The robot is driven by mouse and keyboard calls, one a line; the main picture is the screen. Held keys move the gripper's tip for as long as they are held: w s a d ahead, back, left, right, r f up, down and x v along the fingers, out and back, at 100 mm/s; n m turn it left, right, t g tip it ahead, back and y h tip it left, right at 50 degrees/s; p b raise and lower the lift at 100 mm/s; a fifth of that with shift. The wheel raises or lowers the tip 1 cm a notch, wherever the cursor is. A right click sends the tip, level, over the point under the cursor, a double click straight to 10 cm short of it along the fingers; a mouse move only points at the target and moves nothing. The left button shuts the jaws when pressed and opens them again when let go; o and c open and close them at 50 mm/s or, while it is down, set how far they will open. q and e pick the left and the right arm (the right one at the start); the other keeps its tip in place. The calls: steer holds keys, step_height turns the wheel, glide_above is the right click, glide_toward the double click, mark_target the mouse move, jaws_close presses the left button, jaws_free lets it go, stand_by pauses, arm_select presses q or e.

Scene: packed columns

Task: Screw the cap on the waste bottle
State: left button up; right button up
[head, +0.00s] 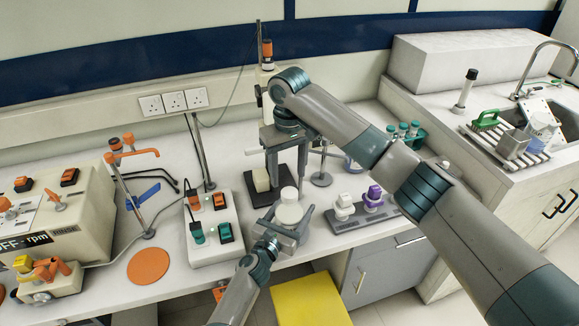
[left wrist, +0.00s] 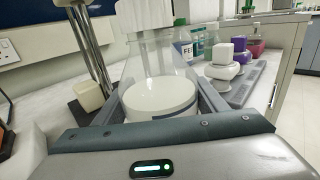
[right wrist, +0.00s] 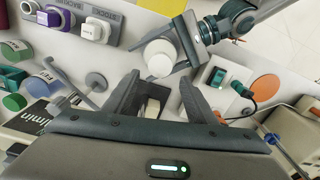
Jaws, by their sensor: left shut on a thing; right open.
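A white bottle (head: 289,213) stands upright between the fingers of my left gripper (head: 286,228), which is shut on it. A smaller white round top (head: 289,194) shows above its shoulder; I cannot tell whether it is a cap or the bare neck. In the left wrist view the bottle (left wrist: 160,97) has a wide white lower part and a clear, narrowing upper part. My right gripper (head: 285,172) points down behind the bottle, open and empty. In the right wrist view the bottle's round top (right wrist: 159,58) lies just beyond my right fingertips (right wrist: 160,85). No separate loose cap is clearly identifiable.
A cream block (head: 261,179) stands on a dark plate behind the bottle. A grey rack (head: 350,222) with white-topped and purple-topped containers is to the right. A switch box (head: 212,228) and an orange disc (head: 148,266) are to the left. A sink with a drying rack is far right.

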mark_target(289, 192)
steer(key=n, duration=0.3)
steer(key=r+n, duration=0.1)
steer(key=n, duration=0.2)
steer(key=shift+s+r+n, duration=0.1)
steer(key=shift+r+n, duration=0.05)
steer(key=shift+n, duration=0.15)
steer(key=n, duration=0.5)
steer(key=shift+s+d+r, duration=0.15)
steer(key=shift+r, duration=0.15)
steer(key=shift+f, duration=0.1)
steer(key=shift+f, duration=3.9)
steer(key=shift+c, duration=0.7)
steer(key=c, duration=1)
steer(key=shift+o, duration=0.2)
steer(key=shift+m, duration=0.3)
